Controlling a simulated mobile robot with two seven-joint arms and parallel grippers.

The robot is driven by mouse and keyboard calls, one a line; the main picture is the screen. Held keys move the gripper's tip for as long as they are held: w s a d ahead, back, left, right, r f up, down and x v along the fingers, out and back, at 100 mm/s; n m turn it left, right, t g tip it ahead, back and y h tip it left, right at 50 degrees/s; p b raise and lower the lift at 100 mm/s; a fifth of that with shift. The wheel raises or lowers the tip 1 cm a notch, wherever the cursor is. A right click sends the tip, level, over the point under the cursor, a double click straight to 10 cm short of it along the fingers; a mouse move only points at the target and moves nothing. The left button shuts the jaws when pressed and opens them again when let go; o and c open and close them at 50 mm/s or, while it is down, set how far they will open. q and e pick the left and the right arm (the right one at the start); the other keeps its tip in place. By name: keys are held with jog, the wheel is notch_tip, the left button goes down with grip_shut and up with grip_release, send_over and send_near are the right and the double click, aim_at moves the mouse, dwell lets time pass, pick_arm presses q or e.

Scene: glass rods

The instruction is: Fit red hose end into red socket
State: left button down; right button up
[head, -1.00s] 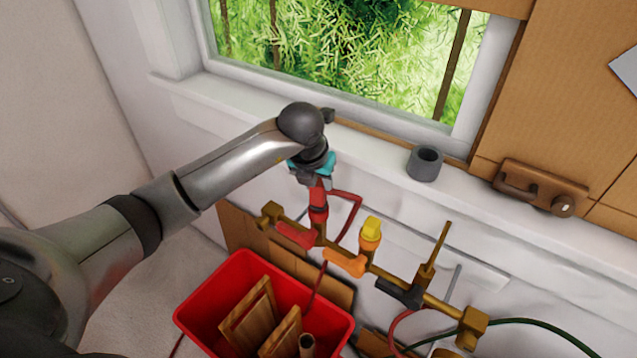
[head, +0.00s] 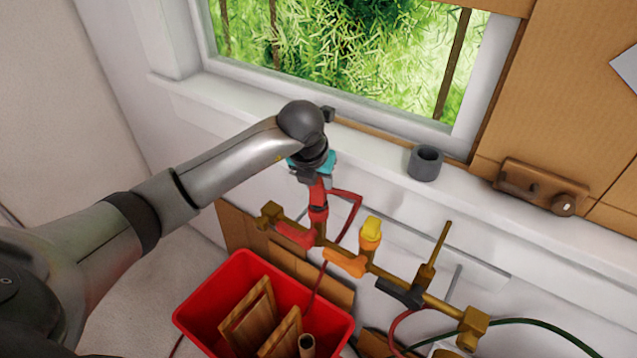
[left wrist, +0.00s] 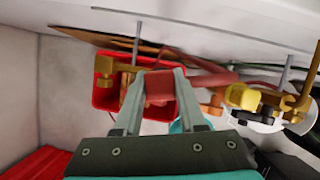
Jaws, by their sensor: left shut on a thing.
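My left gripper (head: 312,173) is shut on the red hose end (head: 318,190), which also shows between the fingers in the left wrist view (left wrist: 158,88). The hose end points down, roughly upright. The red socket (head: 318,214) is directly below it, on the brass pipe (head: 390,280). The two look in line and touching, but I cannot tell how deep the hose end sits. The red hose (head: 357,205) loops off to the right and hangs behind the pipe. My right gripper is not in view.
A red lever (head: 294,235), an orange valve with a yellow cap (head: 370,232) and a black lever (head: 399,293) line the pipe. A red bin (head: 200,318) with wooden pieces stands below. A grey cup-like cylinder (head: 425,163) stands on the window sill (head: 390,150).

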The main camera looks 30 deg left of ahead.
pick_arm(q)
jog(key=shift+f+b, duration=0.45)
jog(key=shift+f, duration=0.05)
dwell(0.3)
jog(key=c, duration=0.8)
grip_release()
jog(key=shift+o, duration=0.2)
jog(key=p+v, duration=0.4)
jog(key=v, duration=0.1)
jog(key=p+v, duration=0.4)
jog(key=v, duration=0.2)
jog(key=shift+p, duration=0.3)
